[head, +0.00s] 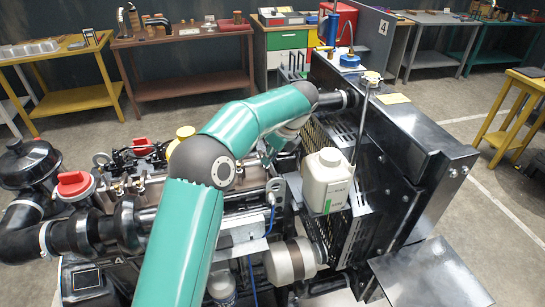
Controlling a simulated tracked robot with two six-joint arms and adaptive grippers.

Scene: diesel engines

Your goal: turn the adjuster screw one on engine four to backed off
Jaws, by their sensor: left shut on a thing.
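My teal left arm rises from the bottom of the head view, bends at a dark elbow and reaches over the engine (150,188). Its gripper (268,160) points down at the engine's right end, largely hidden behind my arm. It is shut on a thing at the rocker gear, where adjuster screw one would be. The screw itself is too hidden to make out, so its turn position cannot be told. My right gripper is not in view.
A black radiator housing (420,150) and a white bottle (327,181) stand close to the right of the gripper. A red cap (75,184) and black air filter (28,162) are at left. Benches (185,50) line the back wall. Floor is clear between.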

